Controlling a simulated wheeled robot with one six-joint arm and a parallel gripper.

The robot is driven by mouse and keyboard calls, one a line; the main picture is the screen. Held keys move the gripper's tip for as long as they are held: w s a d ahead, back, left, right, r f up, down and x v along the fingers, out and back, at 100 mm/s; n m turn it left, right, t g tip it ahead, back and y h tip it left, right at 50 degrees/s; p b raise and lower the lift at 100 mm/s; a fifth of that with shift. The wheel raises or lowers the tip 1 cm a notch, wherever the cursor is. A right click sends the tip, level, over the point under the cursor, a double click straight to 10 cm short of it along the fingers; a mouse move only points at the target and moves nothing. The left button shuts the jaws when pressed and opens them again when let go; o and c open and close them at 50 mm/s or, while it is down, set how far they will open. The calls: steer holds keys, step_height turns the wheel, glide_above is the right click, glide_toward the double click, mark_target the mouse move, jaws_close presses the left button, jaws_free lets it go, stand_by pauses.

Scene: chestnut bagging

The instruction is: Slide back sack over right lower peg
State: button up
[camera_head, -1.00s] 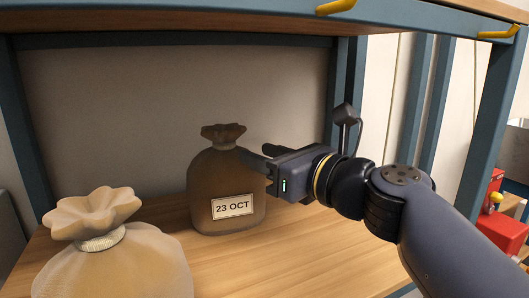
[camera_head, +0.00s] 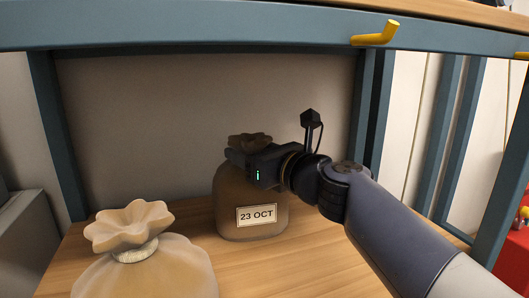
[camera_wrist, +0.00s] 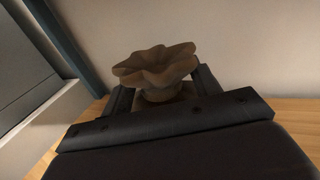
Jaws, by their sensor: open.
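The back sack (camera_head: 250,208) is brown with a "23 OCT" label and stands upright on the wooden shelf. My gripper (camera_head: 238,156) is at its neck, just below the gathered top. In the wrist view the ruffled top of the sack (camera_wrist: 156,66) rises between my gripper's two fingers (camera_wrist: 160,92). The fingers are open, one on each side of the neck; contact cannot be told. A yellow peg (camera_head: 377,35) sticks out from the blue beam at the upper right, and another peg (camera_head: 522,56) shows at the right edge.
A paler tied sack (camera_head: 145,268) stands at the front left of the shelf (camera_head: 325,258). Blue posts (camera_head: 58,135) frame the shelf, and the blue beam (camera_head: 210,32) crosses above. The shelf right of the back sack is clear below my arm.

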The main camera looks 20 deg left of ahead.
steer(key=shift+w+a, duration=0.15)
steer(key=shift+a, duration=0.1)
jaws_close()
stand_by(0.6)
